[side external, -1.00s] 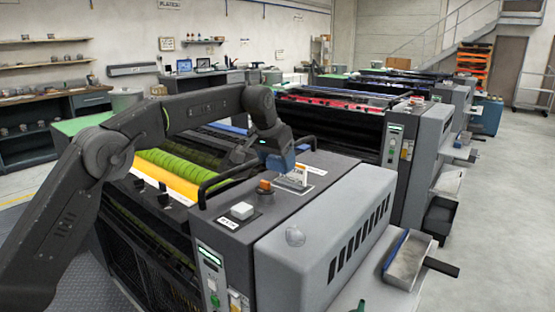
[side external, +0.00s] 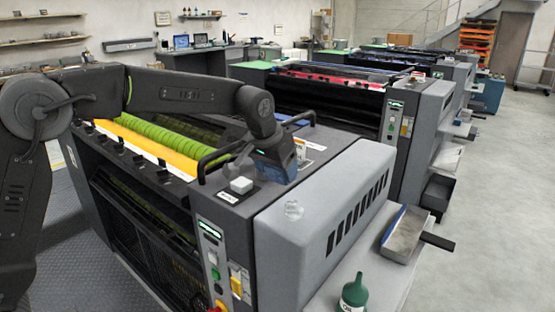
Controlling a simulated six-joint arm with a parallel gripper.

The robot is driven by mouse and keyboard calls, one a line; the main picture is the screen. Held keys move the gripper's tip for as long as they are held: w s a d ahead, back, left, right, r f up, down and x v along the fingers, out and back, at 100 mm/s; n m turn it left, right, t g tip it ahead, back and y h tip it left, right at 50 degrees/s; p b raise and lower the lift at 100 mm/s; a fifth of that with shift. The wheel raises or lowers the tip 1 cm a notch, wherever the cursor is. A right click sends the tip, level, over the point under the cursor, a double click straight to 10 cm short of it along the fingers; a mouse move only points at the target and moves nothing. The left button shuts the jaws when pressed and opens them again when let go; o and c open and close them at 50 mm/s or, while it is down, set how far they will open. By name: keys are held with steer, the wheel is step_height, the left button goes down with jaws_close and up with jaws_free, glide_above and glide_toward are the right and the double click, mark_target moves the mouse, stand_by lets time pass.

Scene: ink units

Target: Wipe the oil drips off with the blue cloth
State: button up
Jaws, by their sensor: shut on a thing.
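My gripper (side external: 275,174) is low over the grey top of the nearest press (side external: 350,190), at its inner end beside the black handrail. It is shut on the blue cloth (side external: 279,173), of which only a small blue patch shows under the wrist. The fingertips are mostly hidden, and I cannot tell whether the cloth touches the surface. A clear, glossy blob (side external: 294,209) sits on the press's grey cover, in front of the gripper; I cannot tell if it is oil. No other drips can be made out.
A white block (side external: 241,185) stands just left of the gripper. The black handrail (side external: 215,156) rises behind it, near yellow and green rollers (side external: 165,140). A green bottle (side external: 353,291) stands on the front ledge, and a tray (side external: 405,234) sits at right.

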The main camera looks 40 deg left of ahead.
steer(key=shift+f, duration=3.6)
steer(key=shift+d+f, duration=0.15)
steer(key=shift+d, duration=3.6)
steer(key=shift+a, duration=3.75)
steer(key=shift+w, duration=0.35)
steer(key=shift+d, duration=3.9)
steer(key=shift+a, duration=4)
steer(key=shift+d+r, duration=0.1)
steer(key=shift+r, duration=3.95)
steer(key=shift+c, duration=0.3)
